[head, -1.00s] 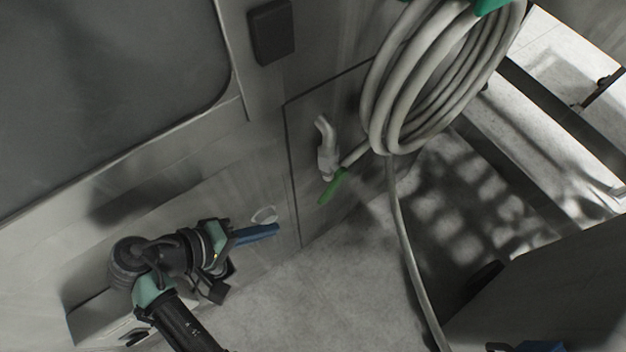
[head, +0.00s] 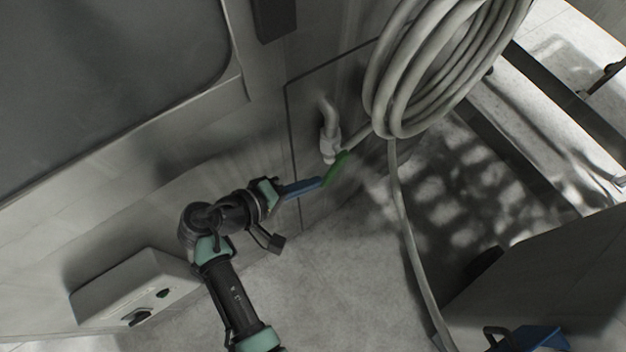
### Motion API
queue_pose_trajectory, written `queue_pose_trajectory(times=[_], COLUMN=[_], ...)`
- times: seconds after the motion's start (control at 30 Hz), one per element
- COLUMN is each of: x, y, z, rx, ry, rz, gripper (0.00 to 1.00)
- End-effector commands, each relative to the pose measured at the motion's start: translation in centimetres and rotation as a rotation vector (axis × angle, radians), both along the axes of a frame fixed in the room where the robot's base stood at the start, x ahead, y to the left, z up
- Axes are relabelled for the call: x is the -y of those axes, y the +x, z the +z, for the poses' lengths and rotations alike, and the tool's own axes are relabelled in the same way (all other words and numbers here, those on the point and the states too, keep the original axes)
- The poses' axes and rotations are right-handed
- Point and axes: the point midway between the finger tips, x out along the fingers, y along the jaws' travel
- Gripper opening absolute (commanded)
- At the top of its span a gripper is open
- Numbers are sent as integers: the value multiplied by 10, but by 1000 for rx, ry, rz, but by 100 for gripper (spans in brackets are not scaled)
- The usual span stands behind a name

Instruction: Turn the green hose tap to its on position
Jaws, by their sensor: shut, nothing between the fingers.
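The green tap handle (head: 337,167) slants down and left from the grey tap body (head: 328,142), which is fixed to the panel beside the coiled hose. My gripper (head: 318,184) has blue fingers that look shut and hold nothing. Its fingertips are at the lower end of the green handle, on its left side. They appear to touch it, but I cannot tell for certain from this view. My arm comes up from the bottom of the picture.
A thick coiled grey hose (head: 390,85) hangs right of the tap, with one length (head: 402,225) dropping to the floor. A white box (head: 135,298) sits low at left. A blue object (head: 535,338) lies at the bottom right. The floor below the tap is clear.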

Motion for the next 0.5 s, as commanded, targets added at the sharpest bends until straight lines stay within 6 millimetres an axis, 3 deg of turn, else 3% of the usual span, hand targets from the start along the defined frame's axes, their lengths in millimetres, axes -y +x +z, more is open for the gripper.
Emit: queue_pose_trajectory(times=[0.5], x=[9], y=[6], z=[-6], rx=[0], ry=[0], rz=[-1], gripper=[0])
